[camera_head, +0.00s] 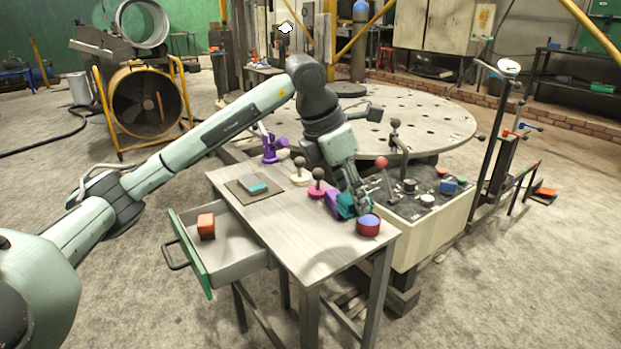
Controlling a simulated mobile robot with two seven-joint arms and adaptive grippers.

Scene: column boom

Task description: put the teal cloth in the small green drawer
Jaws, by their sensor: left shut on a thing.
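The teal cloth (345,206) is at the right end of the grey table, between a purple block and a blue-and-red round container. My left gripper (355,208) reaches down from above and is shut on the cloth, partly hiding it. I cannot tell whether the cloth still touches the tabletop. The small green drawer (191,255) is pulled open at the table's left side, with an orange block (206,225) inside and free room beside it. My right gripper is not in view.
On the table (290,225) are a dark mat (236,188) bearing a small teal-and-grey block (254,183), white and pink knobbed pieces, the purple block (331,198) and the blue-and-red container (368,226). A lever box (430,232) stands right. The table's front middle is clear.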

